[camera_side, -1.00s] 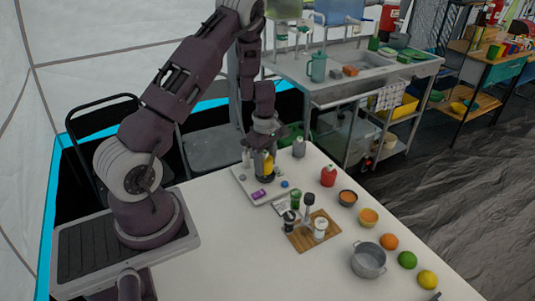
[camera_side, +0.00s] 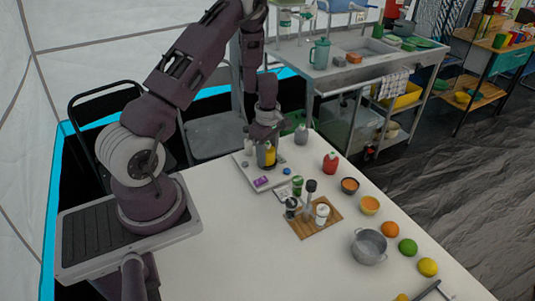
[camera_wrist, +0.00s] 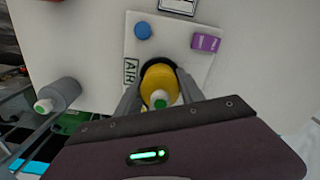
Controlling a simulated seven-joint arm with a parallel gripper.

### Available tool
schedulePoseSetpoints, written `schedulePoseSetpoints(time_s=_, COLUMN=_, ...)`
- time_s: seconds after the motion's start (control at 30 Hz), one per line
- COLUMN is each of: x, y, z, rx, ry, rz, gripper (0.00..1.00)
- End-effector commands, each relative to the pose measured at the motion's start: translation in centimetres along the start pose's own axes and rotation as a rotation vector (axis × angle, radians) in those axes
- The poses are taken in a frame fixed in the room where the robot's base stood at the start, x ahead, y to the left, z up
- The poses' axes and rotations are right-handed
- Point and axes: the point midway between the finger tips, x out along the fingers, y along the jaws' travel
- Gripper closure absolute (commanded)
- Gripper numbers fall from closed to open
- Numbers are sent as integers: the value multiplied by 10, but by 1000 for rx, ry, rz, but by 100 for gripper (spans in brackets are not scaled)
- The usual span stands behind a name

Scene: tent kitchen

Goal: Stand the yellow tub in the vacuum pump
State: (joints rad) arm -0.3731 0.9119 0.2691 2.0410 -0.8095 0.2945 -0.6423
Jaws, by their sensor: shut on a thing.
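The yellow tub (camera_side: 270,157) stands about upright in my gripper (camera_wrist: 160,82), with a pale green top (camera_wrist: 159,99) in the wrist view. The two grey fingers are shut on its sides. The tub is over the back part of a light grey plate (camera_wrist: 196,62), which appears to be the vacuum pump and also shows in the side view (camera_side: 248,178). The plate bears an AIR label (camera_wrist: 131,71), a blue knob (camera_wrist: 143,30) and a purple block (camera_wrist: 206,42). The tub's bottom is hidden, so I cannot tell whether it touches the plate.
A wooden board (camera_side: 315,222) with several small containers lies nearer the front. The table's left front is clear.

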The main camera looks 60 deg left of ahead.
Motion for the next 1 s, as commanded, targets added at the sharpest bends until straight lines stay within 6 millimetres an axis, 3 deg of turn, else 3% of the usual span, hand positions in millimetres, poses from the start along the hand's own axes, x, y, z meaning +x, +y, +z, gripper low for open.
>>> schedulePoseSetpoints(time_s=0.57, x=0, y=0, z=0, rx=0, ry=0, rz=0, gripper=78)
schedulePoseSetpoints(time_s=1.0, x=-14, y=0, z=0, rx=-1, ry=1, rz=1, gripper=78)
